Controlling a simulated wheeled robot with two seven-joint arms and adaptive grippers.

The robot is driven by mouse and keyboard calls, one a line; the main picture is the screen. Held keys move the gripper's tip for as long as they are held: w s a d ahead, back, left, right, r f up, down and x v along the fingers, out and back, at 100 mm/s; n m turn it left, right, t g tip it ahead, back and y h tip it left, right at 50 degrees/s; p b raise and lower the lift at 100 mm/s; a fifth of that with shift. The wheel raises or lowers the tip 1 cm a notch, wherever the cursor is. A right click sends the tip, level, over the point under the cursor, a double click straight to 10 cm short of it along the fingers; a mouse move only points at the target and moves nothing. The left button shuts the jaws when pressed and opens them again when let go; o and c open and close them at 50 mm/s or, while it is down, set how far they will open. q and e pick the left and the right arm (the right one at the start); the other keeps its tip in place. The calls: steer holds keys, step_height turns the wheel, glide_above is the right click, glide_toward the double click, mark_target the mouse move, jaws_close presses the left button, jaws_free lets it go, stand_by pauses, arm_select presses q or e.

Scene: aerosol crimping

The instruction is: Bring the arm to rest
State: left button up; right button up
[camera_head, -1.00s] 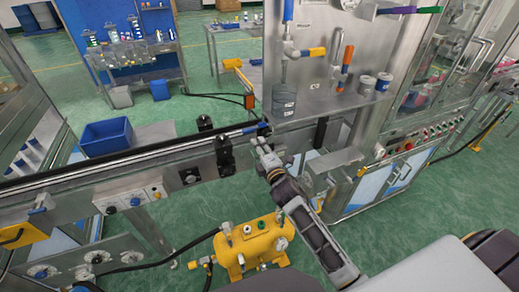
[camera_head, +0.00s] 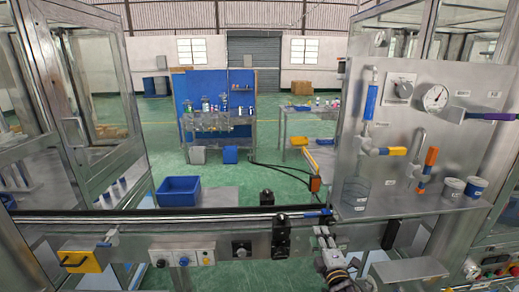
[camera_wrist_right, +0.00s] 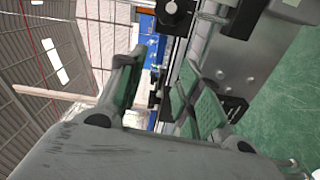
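My right gripper (camera_head: 324,236) is at the lower middle of the head view, pointing up and away, in front of the machine's rail and close to the black clamp block (camera_head: 281,236). In the right wrist view, the two green-padded fingers of this gripper (camera_wrist_right: 160,92) stand apart with nothing between them. My left gripper is not in view.
A long conveyor rail (camera_head: 150,218) with a control panel runs across the front. A steel panel with a gauge (camera_head: 435,97) and valves stands at right. A blue bin (camera_head: 178,191) sits behind the rail. A bench (camera_head: 217,137) with bottles stands farther back.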

step_height(320, 180, down, 23)
steer(key=s+d+m+g, duration=0.15)
steer(key=m+g, duration=0.25)
steer(key=m, duration=0.5)
steer(key=s+d+f+m+g, duration=0.1)
steer(key=s+f+g, duration=0.1)
steer(key=s+f, duration=0.35)
steer(key=s+f+m+g, duration=0.1)
steer(key=s+f, duration=0.1)
steer(key=f, duration=0.6)
steer(key=s+d+f+m+g, duration=0.1)
steer(key=s+f+g, duration=0.1)
steer(key=s+f, duration=0.3)
steer(key=s+d+f+m+g, duration=0.15)
steer(key=s+f+g, duration=0.25)
steer(key=s+f, duration=1.5)
steer(key=s+f+g, duration=0.2)
steer(key=s, duration=0.9)
steer(key=s+a+f+m+g, duration=0.1)
steer(key=s+f+g, duration=0.1)
steer(key=s, duration=0.9)
steer(key=shift+f+h, duration=0.3)
steer(key=shift+f, duration=0.25)
steer(key=shift+a, duration=0.1)
